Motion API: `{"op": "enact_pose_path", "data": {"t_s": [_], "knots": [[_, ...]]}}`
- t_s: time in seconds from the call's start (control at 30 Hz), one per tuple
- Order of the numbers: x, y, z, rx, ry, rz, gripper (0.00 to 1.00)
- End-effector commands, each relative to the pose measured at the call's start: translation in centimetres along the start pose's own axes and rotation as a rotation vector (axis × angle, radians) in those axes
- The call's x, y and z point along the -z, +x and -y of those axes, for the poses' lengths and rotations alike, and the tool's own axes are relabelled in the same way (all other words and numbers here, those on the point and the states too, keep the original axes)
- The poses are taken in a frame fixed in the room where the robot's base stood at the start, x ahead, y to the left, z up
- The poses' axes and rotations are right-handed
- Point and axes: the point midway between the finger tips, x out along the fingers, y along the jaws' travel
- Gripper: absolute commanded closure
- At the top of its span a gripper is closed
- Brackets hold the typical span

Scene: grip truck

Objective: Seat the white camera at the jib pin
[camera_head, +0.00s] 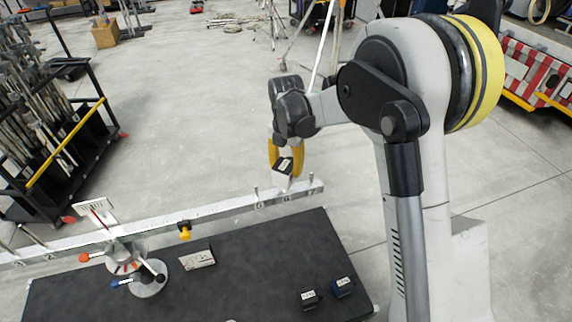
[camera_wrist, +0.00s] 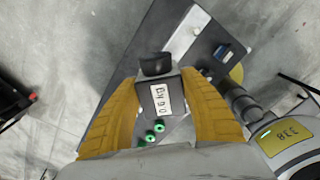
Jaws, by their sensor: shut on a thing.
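My gripper (camera_head: 284,160) has yellow fingers that are shut on a small block-shaped camera with a white body (camera_head: 282,182) and a dark part. In the wrist view the held camera (camera_wrist: 160,98) sits between both fingers, with a white lettered label and a black knob-like end beyond it. My gripper holds it above the right part of a pale metal rail (camera_head: 215,208). Thin upright pins stand on the rail, one left of the held camera (camera_head: 256,193) and one right of it (camera_head: 310,180). I cannot tell which is the jib pin, or the exact gap below the camera.
A dark mat (camera_head: 262,255) lies in front of the rail. On it are a black camera (camera_head: 310,299), a blue camera (camera_head: 343,287), a whitish plate (camera_head: 197,259) and a metal stand (camera_head: 122,258) with coloured levers. A stand rack (camera_head: 60,140) fills the left; open floor lies behind the rail.

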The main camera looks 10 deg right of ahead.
Motion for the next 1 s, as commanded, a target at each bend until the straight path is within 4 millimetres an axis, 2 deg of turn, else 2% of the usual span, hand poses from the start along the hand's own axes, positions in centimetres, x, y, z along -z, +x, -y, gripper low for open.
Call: {"op": "enact_pose_path", "data": {"t_s": [0.6,1.0], "knots": [[0.0,3.3,0.0,0.000,0.000,0.000,0.74],[0.0,3.9,0.0,0.000,0.000,0.000,0.74]]}}
